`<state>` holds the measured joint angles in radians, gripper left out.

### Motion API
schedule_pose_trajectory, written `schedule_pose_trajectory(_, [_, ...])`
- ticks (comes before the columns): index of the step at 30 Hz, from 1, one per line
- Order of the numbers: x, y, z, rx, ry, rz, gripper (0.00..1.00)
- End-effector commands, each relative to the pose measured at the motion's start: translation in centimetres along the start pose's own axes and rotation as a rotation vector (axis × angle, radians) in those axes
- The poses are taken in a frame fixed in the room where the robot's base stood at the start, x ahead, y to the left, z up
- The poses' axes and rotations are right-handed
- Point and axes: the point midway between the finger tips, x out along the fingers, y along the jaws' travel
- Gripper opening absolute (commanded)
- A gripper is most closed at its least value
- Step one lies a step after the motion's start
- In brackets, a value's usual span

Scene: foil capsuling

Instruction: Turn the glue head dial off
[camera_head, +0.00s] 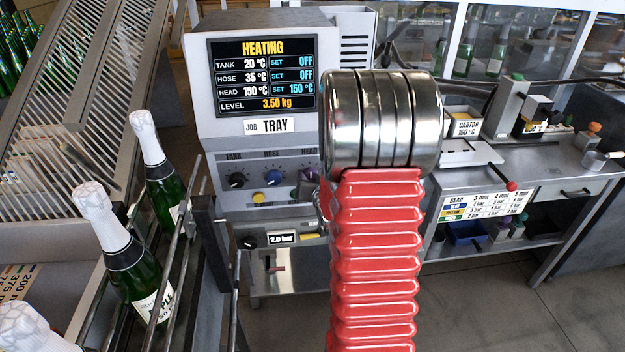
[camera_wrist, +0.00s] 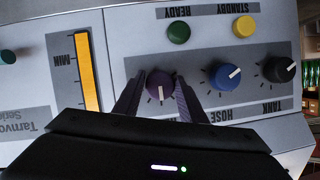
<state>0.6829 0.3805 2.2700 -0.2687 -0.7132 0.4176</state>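The head dial is a purple knob (camera_wrist: 160,85) with a white pointer line, on the grey glue unit's panel. In the wrist view the pointer is turned toward my gripper. My gripper (camera_wrist: 160,78) has its two dark fingers on either side of this knob, very close to it. I cannot tell whether they touch it. In the head view the knob (camera_head: 308,174) shows under the HEAD label, partly hidden by my red-sleeved arm. The display (camera_head: 263,76) reads HEAD 150 °C, SET 150 °C; TANK and HOSE are set OFF.
The blue hose knob (camera_wrist: 222,76) and black tank knob (camera_wrist: 276,69) sit beside the purple one. Green (camera_wrist: 179,32) and yellow (camera_wrist: 244,27) round buttons are close by. Green bottles (camera_head: 165,185) stand at the left. A workbench (camera_head: 545,165) with tools is at the right.

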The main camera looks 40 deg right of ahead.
Motion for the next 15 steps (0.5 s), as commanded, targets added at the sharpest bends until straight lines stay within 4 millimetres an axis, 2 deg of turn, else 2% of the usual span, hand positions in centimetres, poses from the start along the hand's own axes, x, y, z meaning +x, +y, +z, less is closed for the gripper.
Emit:
schedule_pose_trajectory(1, [0.0, 0.01, 0.0, 0.0, 0.0, 0.0, 0.33])
schedule_pose_trajectory(9, [-0.01, 0.03, 0.01, 0.001, 0.0, 0.001, 0.14])
schedule_pose_trajectory(15, [0.06, 0.07, -0.04, -0.003, 0.0, 0.004, 0.14])
